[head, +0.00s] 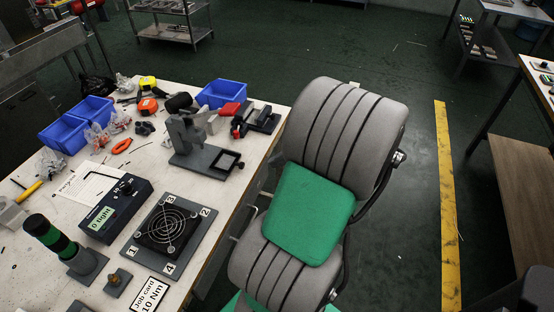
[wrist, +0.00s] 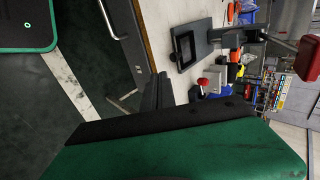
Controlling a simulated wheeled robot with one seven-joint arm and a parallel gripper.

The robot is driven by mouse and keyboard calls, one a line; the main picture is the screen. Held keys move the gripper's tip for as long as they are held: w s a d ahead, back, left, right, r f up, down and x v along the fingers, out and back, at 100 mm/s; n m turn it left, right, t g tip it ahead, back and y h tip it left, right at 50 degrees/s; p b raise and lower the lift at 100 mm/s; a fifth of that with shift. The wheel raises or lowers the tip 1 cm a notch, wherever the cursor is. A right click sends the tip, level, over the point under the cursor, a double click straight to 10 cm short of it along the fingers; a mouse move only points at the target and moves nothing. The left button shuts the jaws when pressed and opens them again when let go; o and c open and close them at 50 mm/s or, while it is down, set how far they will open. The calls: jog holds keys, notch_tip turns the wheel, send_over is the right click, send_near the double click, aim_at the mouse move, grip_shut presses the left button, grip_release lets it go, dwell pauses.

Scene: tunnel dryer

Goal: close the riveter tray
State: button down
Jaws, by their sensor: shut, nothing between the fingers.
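The grey riveter (head: 187,138) stands upright on the workbench near its right edge. Its flat tray part with a dark square recess (head: 226,160) lies at its front right, with a small dark knob at its corner. In the wrist view, turned sideways, the recessed tray (wrist: 185,50) shows near the bench edge, beside the riveter's post. I cannot tell how far the tray stands out. My gripper (wrist: 157,92) shows as dark fingers, shut and empty, below the tray in the wrist view and apart from it. My gripper is hidden in the head view.
A dark vise-like item (head: 258,120) stands just behind the riveter.

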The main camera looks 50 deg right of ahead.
aim_at(244, 167)
jog(key=shift+w+a+f+b, duration=0.1)
jog(key=shift+w+a+f, duration=0.35)
jog(key=shift+w+f, duration=0.6)
jog(key=shift+w+a+f+b, duration=0.1)
jog(key=shift+w+a+f, duration=0.4)
jog(key=shift+w, duration=1.1)
jog(key=shift+w+a+f+b, duration=0.1)
jog(key=shift+w+a+f, duration=0.35)
jog(key=shift+w+f, duration=0.6)
jog(key=shift+w+r, duration=0.25)
jog(key=shift+r, duration=0.05)
